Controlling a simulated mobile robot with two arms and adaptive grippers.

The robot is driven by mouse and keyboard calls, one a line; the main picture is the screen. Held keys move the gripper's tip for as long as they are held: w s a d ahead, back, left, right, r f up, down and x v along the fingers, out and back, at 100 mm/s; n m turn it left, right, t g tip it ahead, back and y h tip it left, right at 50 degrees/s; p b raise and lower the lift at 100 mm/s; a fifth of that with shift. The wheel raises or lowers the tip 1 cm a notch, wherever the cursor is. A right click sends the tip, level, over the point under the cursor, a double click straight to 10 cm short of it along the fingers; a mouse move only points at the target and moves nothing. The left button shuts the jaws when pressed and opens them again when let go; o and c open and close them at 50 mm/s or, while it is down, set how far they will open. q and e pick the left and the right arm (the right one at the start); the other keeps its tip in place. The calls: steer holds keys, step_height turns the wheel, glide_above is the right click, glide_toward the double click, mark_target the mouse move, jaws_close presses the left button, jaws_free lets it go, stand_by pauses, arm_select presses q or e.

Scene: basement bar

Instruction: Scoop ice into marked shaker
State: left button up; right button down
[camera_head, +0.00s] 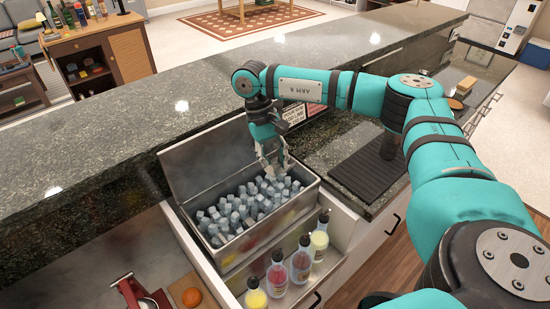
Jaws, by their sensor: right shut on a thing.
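My right gripper (270,158) reaches down over the open metal ice bin (186,209), near its back right part. It is shut on a small grey thing, likely the ice scoop, which is hard to tell apart from the fingers. Pale ice cubes (240,212) fill the bin below it. A dark upright cylinder (389,146) stands at the black ribbed mat (365,183) to the right, partly behind my arm. I cannot tell whether it is the shaker, and no mark shows on it. My left gripper is out of view.
Several bottles (301,262) stand in a rail in front of the bin. The bin's raised lid (208,158) is behind the ice. The raised dark stone bar top (110,130) is clear.

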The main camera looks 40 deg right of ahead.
step_height(320, 180, down, 12)
steer(key=b, duration=0.8)
steer(key=shift+f, duration=0.2)
steer(key=shift+r, duration=0.1)
stand_by(0.5)
steer(key=shift+r+m+t+h+p, duration=0.15)
steer(key=shift+r+t+h+p, duration=0.55)
steer(key=shift+r, duration=0.95)
steer(key=shift+r+m+t+h+p, duration=0.1)
steer(key=shift+r+t+h+p, duration=0.2)
steer(key=shift+r+h+p, duration=0.8)
steer(key=shift+r+m+t+h+p, duration=0.15)
steer(key=shift+r+t+h+p, duration=0.3)
steer(key=shift+r+p, duration=1.15)
steer(key=shift+r+b, duration=0.55)
